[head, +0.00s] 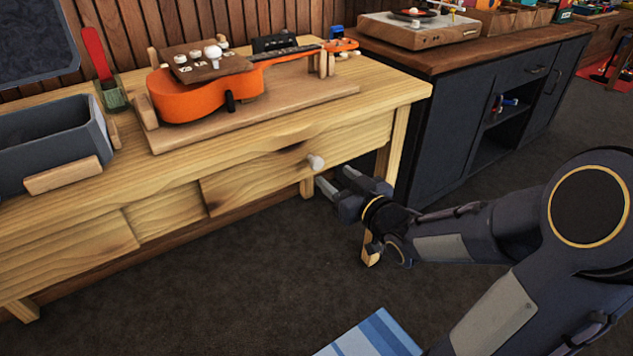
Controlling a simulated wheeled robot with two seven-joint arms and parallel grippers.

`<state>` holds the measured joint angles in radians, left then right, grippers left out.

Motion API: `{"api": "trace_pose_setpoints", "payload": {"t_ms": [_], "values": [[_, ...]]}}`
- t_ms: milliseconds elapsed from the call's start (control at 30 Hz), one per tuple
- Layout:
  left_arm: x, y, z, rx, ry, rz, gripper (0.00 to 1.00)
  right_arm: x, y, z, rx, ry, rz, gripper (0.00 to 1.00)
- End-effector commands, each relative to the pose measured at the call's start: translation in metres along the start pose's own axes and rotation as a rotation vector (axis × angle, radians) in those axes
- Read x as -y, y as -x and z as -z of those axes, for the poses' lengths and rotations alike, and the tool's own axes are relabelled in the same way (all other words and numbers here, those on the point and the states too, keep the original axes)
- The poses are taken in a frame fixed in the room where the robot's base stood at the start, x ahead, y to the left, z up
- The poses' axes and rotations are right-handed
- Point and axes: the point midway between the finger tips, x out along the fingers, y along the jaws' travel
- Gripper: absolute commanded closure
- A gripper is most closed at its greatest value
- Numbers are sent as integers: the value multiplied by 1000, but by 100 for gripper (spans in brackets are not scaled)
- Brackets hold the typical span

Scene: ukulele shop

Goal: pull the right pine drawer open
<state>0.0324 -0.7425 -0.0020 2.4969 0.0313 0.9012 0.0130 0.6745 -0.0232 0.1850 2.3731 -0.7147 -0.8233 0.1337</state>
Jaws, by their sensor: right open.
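The right pine drawer (255,184) is in the front of the pine workbench, and its front looks about flush with the bench. A pale round knob (315,161) sticks out from it near the middle. My right gripper (335,180) is open and empty, just below and to the right of the knob. Its fingers point toward the drawer and look apart from the knob, though the exact gap in depth is hard to tell. My left gripper is not in view.
An orange ukulele (210,95) lies in a wooden cradle on the workbench. A grey bin (50,150) stands at the left. A dark cabinet (460,130) stands to the right. A blue striped thing (372,338) is at the bottom. The floor before the drawer is clear.

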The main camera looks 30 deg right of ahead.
Motion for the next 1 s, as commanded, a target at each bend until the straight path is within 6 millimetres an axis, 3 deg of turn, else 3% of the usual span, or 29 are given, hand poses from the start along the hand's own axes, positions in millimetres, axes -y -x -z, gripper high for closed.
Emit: {"api": "trace_pose_setpoints", "payload": {"t_ms": [33, 100, 267, 700, 1000], "values": [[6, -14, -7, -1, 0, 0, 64, 0, -3, -16, -26, -2, 12, 48], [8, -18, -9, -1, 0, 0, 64, 0, -4, -19, -55, -3, 26, 48], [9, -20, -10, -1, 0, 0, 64, 2, -12, -17, -79, -4, 40, 48], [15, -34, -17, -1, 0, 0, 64, 4, -75, -11, -78, -4, 38, 48], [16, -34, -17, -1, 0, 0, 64, 4, -82, -9, -77, -5, 36, 48]]}}
